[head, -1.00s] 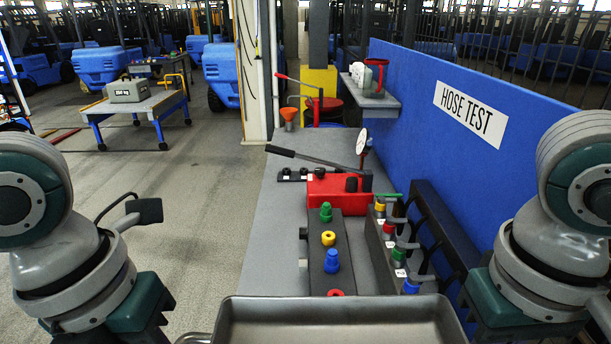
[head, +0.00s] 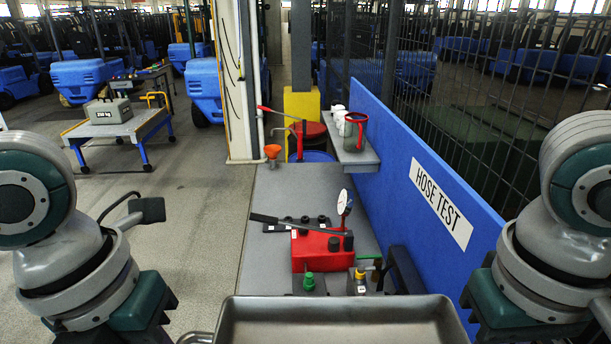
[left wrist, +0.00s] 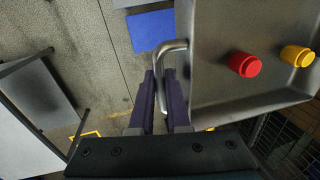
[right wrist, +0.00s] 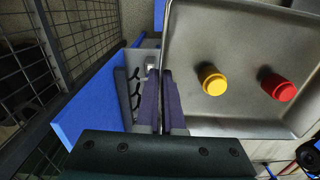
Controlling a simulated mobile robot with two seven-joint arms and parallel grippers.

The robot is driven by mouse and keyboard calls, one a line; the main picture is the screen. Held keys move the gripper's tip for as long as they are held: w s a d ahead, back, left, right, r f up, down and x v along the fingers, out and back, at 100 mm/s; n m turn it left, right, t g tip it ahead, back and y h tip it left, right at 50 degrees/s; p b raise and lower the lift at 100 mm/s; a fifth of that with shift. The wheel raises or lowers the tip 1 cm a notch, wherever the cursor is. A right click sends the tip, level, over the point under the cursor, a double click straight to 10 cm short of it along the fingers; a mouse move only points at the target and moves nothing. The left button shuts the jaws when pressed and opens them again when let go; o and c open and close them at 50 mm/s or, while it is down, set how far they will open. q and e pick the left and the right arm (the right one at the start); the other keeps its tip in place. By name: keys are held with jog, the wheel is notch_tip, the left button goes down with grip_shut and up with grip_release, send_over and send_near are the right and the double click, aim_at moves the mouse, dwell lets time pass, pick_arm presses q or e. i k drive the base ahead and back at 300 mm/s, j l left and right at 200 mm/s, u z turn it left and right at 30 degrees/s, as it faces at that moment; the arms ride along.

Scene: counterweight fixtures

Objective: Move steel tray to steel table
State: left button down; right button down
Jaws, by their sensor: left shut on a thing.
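The steel tray (head: 335,310) is a shallow grey metal pan, held level in front of me at the bottom of the head view. A red cylinder (left wrist: 245,65) and a yellow cylinder (right wrist: 211,80) stand inside it. My left gripper (left wrist: 164,80) is shut on the tray's bent bar handle (left wrist: 170,50) in the left wrist view. My right gripper (right wrist: 161,75) is at the tray's opposite side, its fingers close together by the rim; whether the handle is between them is hidden. I cannot tell which surface is the steel table.
A grey bench (head: 262,240) lies ahead, with a red pump (head: 320,252), a gauge (head: 344,202) and fittings. A blue HOSE TEST panel (head: 400,170) and wire fence (head: 480,100) border it on the right. Open floor (head: 200,210) and a blue-legged cart (head: 110,130) are at left.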

aim_at(293, 182)
jog(key=i+j+z, duration=0.25)
jog(key=i, duration=0.35)
jog(key=i+j+z, duration=0.3)
jog(key=i, duration=0.25)
jog(key=i+j+z, duration=0.25)
jog(key=i+j, duration=0.25)
jog(key=i+j+z, duration=0.25)
jog(key=i+j, duration=0.2)
jog(key=j, duration=0.25)
jog(key=i+j+z, duration=0.3)
jog(key=j, duration=0.4)
jog(key=i+j+z, duration=0.25)
jog(key=i+j, duration=0.15)
jog(key=j, duration=0.4)
jog(key=i+j+z, duration=0.25)
jog(key=j, duration=0.55)
jog(key=i+j+z, duration=0.25)
jog(key=j, duration=0.6)
jog(key=k+j+z, duration=0.15)
jog(key=j, duration=0.3)
jog(key=j+z, duration=0.15)
jog(key=j, duration=0.25)
